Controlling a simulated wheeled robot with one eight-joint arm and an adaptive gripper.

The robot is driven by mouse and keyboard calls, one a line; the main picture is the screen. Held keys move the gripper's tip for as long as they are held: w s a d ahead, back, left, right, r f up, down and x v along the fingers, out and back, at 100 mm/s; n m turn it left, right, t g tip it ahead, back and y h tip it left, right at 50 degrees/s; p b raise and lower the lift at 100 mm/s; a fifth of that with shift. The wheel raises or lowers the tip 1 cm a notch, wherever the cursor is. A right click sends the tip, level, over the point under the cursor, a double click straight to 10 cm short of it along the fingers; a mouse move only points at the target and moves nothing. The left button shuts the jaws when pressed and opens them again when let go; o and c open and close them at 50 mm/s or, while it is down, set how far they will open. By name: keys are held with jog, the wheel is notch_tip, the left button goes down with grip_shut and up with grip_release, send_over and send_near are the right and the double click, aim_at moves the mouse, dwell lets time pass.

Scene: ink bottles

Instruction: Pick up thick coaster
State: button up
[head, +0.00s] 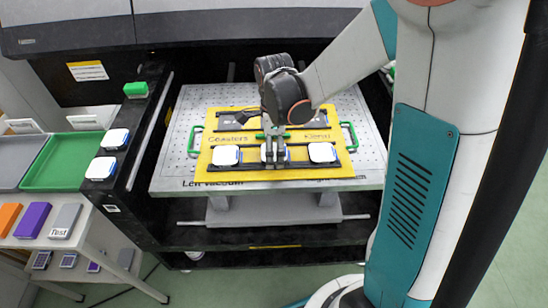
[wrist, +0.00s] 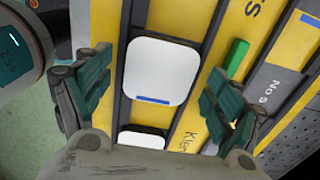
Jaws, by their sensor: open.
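My gripper (head: 273,155) is open over the middle of the front row of a yellow tray in the head view. In the wrist view its two fingers (wrist: 160,68) stand apart on either side of a white, rounded-square coaster (wrist: 160,70) with a blue strip on its lower edge. In the head view this middle coaster (head: 267,154) is partly hidden by the fingers. A left coaster (head: 226,155) and a right coaster (head: 321,152) lie in the same row. I cannot tell their thickness, or whether the fingers touch the middle one.
The yellow tray (head: 300,180) has black rails and green handles (head: 349,136) and lies on a perforated metal plate (head: 185,140). Two more white coasters (head: 115,139) lie on the black ledge at left, near a green block (head: 135,90). A green bin (head: 65,160) stands farther left.

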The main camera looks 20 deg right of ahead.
jog(key=shift+f, duration=0.1)
jog(key=shift+c, duration=0.6)
jog(key=c, duration=1.2)
